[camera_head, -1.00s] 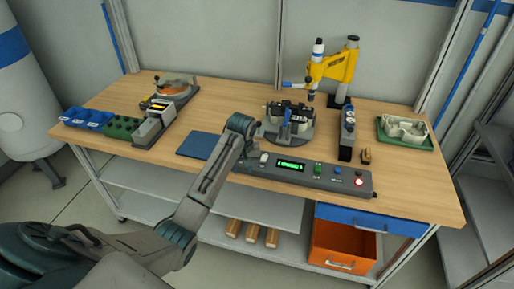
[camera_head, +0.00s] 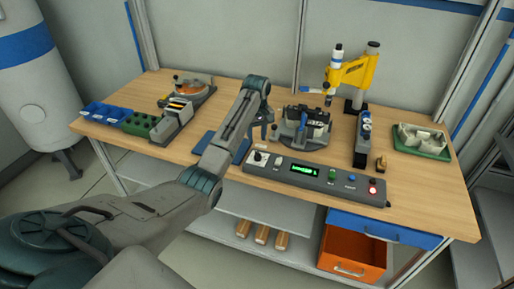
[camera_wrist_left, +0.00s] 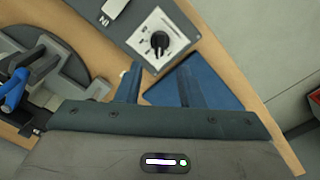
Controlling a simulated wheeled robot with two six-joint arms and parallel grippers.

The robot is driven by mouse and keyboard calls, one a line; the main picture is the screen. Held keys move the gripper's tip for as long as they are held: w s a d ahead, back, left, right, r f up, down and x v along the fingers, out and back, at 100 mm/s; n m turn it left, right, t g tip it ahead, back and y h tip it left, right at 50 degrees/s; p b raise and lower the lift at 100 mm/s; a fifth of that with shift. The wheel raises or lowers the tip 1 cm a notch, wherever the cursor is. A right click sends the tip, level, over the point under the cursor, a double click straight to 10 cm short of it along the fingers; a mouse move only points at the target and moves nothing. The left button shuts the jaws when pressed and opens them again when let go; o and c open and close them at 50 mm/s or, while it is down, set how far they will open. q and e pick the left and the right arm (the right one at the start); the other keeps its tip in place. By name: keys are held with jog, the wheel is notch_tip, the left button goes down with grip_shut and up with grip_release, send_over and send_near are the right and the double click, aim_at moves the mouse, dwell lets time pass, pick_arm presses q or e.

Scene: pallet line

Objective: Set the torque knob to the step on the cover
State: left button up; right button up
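The torque knob is a black knob on a white plate (camera_head: 258,158) at the left end of a long grey control box (camera_head: 318,178) on the bench. The left wrist view shows the knob (camera_wrist_left: 159,41) clearly, with marks around it. My left gripper (camera_head: 262,130) hangs above the bench just behind the box's left end. In the left wrist view its fingers (camera_wrist_left: 159,88) are apart with nothing between them, and the knob lies beyond them, untouched. The box has a lit green display (camera_head: 303,169). I cannot read a step on any cover. My right gripper is out of view.
A fixture with a dark part (camera_head: 305,125) stands close behind the box. A blue pad (camera_head: 218,148) lies left of it. A yellow press (camera_head: 354,72), a grey button unit (camera_head: 363,138) and a green tray (camera_head: 424,146) stand to the right. An orange drawer (camera_head: 350,255) is open below.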

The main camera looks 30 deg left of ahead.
aim_at(257, 152)
pick_arm(q)
notch_tip(257, 152, down, 7)
jog(key=shift+r+p, duration=0.1)
jog(key=shift+p, duration=0.6)
grip_shut()
